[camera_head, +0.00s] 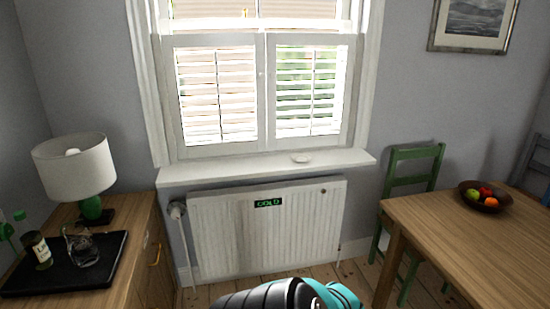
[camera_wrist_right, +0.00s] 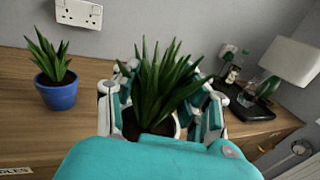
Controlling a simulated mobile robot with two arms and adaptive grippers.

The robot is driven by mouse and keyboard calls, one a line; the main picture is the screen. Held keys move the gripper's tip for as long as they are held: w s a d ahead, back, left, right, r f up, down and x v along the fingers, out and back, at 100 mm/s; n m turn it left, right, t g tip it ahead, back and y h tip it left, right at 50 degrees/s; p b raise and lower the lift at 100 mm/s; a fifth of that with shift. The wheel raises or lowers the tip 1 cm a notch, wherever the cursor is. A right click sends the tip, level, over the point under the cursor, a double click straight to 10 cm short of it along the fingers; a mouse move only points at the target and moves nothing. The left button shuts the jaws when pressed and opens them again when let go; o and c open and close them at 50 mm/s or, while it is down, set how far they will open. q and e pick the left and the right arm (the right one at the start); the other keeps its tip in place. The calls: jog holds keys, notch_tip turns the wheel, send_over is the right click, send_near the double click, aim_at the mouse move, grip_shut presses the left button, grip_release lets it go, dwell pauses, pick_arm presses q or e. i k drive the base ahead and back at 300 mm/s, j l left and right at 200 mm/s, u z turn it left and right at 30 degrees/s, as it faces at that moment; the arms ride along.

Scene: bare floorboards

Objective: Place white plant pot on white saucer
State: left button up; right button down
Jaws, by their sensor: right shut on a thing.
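The white plant pot (camera_wrist_right: 177,127) holds a spiky green plant and dark soil in the right wrist view. My right gripper (camera_wrist_right: 160,100) is shut on it, with fingers on both sides of the pot. The lower part of the pot is hidden behind the gripper. The small white saucer (camera_head: 300,158) lies on the window sill, right of its middle, in the head view, with nothing on it. Part of my arm shows at the bottom of the head view, but the pot does not show there. My left gripper is in neither view.
The white window sill (camera_head: 230,172) is otherwise clear, above a radiator (camera_head: 230,235). A lamp (camera_head: 78,170) and a black tray (camera_head: 110,262) with bottles stand on the left sideboard. A blue pot (camera_wrist_right: 58,93) with a plant stands on the wooden surface left of my gripper.

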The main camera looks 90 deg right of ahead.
aim_at(301, 159)
jog(key=z, duration=2.2)
jog(key=i+z, duration=0.2)
jog(key=z, duration=0.85)
jog(key=i+j+z, duration=0.2)
jog(key=i+j, duration=2.4)
